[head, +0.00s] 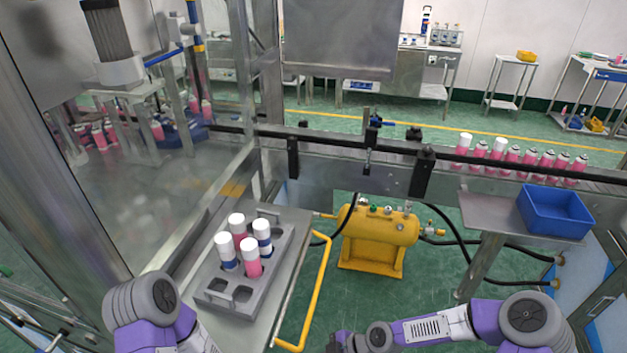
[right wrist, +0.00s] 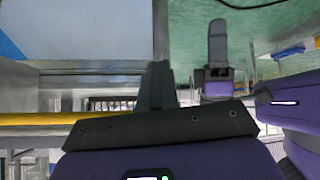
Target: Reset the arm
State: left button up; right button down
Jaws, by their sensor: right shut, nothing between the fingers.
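In the head view my left arm (head: 150,315) comes in at the bottom left, with its gripper out of the picture. My right arm (head: 440,328) reaches across the bottom right, with its gripper cut off by the lower edge. In the right wrist view my right gripper (right wrist: 158,85) is shut and empty, its dark fingers together. A grey tray (head: 216,299) on the bench at the left holds several white-capped cans, some pink (head: 252,263) and some with a blue band (head: 226,252). Its front sockets are empty. Neither arm touches the tray.
A row of pink cans (head: 513,155) stands on the conveyor at the right. A blue bin (head: 555,212) sits on a metal shelf below it. A yellow tank (head: 378,228) stands on the green floor in the middle. A glazed machine frame encloses the left side.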

jog(key=s+d+f+m+h, duration=0.2)
jog(key=s+d+f+m, duration=0.2)
jog(key=m, duration=0.7)
jog(key=s+d+f+m+h, duration=0.2)
jog(key=s+d+f+m, duration=0.2)
jog(key=m, duration=0.6)
notch_tip(320, 180, down, 2)
jog(key=shift+s+f+m+h, duration=0.15)
jog(key=shift+s+m+h, duration=0.2)
jog(key=shift+s, duration=0.8)
